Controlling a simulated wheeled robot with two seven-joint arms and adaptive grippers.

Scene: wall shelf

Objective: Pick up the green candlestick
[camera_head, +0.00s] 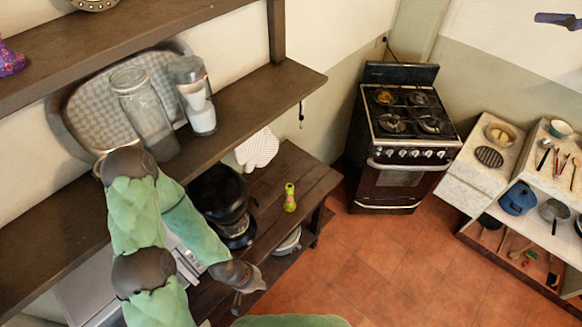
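The green candlestick (290,197) is a small, bright yellow-green piece standing on the lower dark wooden shelf, near its front right end. Nothing touches it. My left arm comes in from the left and bends down over the shelves. My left gripper (238,300) is at the lower middle, below and to the left of the candlestick and clearly apart from it. Its fingers are small and partly hidden by the wrist, so its opening does not show. My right gripper is not in view.
A black coffee machine (219,197) stands left of the candlestick. Glass jars (143,105) and a patterned tray (95,105) are on the shelf above, whose edge overhangs the lower one. A pot (288,242) sits underneath. A stove (400,135) stands beyond; the tiled floor (390,260) is clear.

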